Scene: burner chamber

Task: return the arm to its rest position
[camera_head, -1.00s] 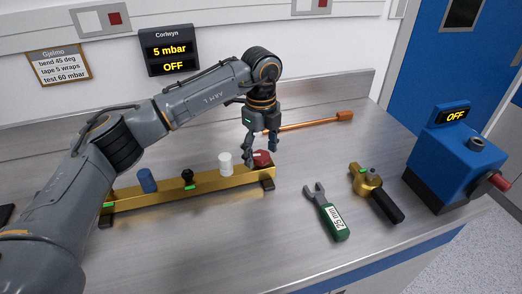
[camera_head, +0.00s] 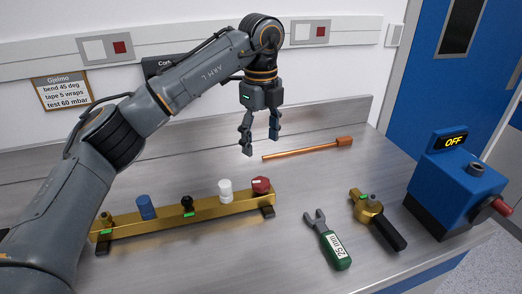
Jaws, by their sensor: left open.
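My left arm (camera_head: 165,105) comes in from the left and arches over the bench. Its left gripper (camera_head: 259,147) points down, open and empty, in the air above the back of the bench, behind the right end of the brass manifold. The brass manifold (camera_head: 150,226) lies on the bench with a blue knob (camera_head: 146,207), a black knob (camera_head: 187,203), a white knob (camera_head: 225,190) and a red knob (camera_head: 261,185). The gripper is apart from the red knob. My right gripper does not show.
A wall display (camera_head: 160,66) is partly hidden by my arm. The bench front middle is clear.

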